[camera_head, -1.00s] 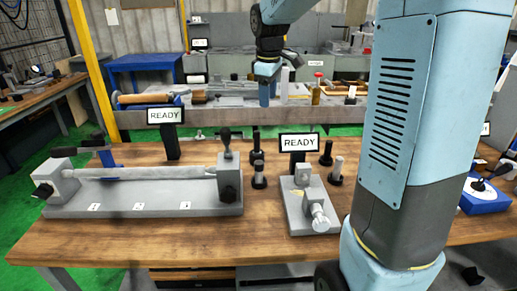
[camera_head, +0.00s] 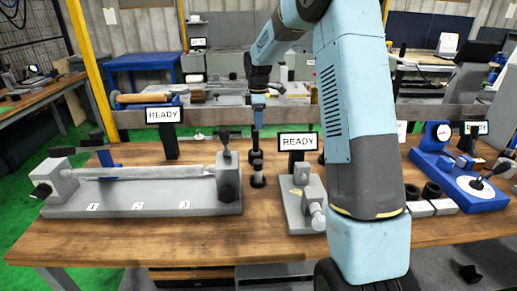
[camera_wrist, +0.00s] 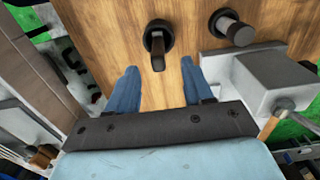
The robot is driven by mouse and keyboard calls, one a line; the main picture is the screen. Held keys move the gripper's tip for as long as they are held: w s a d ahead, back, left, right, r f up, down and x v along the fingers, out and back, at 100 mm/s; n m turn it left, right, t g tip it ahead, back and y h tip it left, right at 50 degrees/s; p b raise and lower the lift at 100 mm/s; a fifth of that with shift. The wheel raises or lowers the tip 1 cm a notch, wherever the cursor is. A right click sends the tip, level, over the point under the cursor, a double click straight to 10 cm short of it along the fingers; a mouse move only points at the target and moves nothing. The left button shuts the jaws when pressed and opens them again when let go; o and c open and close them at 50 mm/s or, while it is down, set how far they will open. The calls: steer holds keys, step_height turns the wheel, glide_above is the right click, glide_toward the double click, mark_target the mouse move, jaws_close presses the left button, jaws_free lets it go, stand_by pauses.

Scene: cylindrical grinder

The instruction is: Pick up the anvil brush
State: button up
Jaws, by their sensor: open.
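My gripper (camera_head: 257,108) hangs above the wooden table (camera_head: 300,250), pointing down over the area between the two READY signs. In the wrist view its two blue fingers (camera_wrist: 160,80) are apart with nothing between them. Just beyond the fingertips a dark upright piece (camera_wrist: 157,42) with a round base stands on the wood, apart from them. A second dark cylinder with a grey end (camera_wrist: 232,28) stands to its right. In the head view a small dark post (camera_head: 258,172) stands below my gripper. I cannot tell which of these is the anvil brush.
A long grey fixture (camera_head: 140,207) holding a bar lies at the left. A grey block fixture (camera_head: 296,208) stands in the middle. Two READY signs (camera_head: 164,115) (camera_head: 298,141) stand behind. A blue gauge stand (camera_head: 455,180) is at the right. The front table edge is clear.

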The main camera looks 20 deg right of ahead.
glide_toward(256, 151)
steer(key=shift+w+d+f, duration=0.2)
steer(key=shift+d+f, duration=0.05)
steer(key=shift+d, duration=0.2)
steer(key=shift+w+a+f, duration=0.15)
steer(key=shift+a+f, duration=0.05)
steer(key=shift+f, duration=1.1)
steer(key=shift+w+a+f, duration=0.1)
steer(key=shift+a+f, duration=0.1)
steer(key=shift+f, duration=1.1)
jaws_close()
steer(key=shift+r, duration=0.15)
